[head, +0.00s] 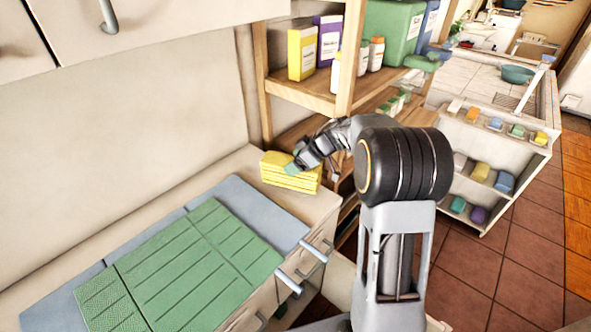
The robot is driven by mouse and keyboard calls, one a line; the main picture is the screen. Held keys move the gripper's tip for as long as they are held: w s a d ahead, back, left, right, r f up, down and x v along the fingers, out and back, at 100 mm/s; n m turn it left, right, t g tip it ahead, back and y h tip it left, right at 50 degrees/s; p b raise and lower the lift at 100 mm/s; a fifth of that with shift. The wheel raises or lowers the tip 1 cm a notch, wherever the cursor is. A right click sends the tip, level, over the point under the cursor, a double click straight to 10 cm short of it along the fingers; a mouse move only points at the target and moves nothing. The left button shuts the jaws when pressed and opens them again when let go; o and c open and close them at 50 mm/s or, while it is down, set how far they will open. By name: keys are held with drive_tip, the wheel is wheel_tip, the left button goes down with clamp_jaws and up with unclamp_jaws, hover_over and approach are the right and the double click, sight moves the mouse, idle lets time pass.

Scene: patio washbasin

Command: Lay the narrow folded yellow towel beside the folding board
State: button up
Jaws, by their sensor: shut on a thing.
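The folded yellow towel (288,180) is a narrow stack of layers at the right end of the counter, past the far right edge of the blue-grey mat. My gripper (293,168) is at its right side, shut on it, with a green fingertip showing against the yellow. My wrist hides part of the towel's right side. I cannot tell whether the towel rests fully on the counter or is held slightly above it. The green folding board (190,265), with panel seams and grooves, lies flat on the mat, apart from the towel and to its lower left.
The blue-grey mat (252,207) lies under the board on the counter (165,188). A wooden shelf (300,97) with boxes and bottles stands just behind the towel. Drawer handles (289,281) stick out at the counter's front. A white cubby unit (490,150) stands at the right.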

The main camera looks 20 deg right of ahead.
drive_tip(key=shift+w+f+b, duration=0.2)
drive_tip(key=shift+f+b, duration=0.1)
drive_tip(key=shift+f, duration=1.45)
drive_tip(key=shift+f, duration=0.15)
drive_tip(key=o, duration=1)
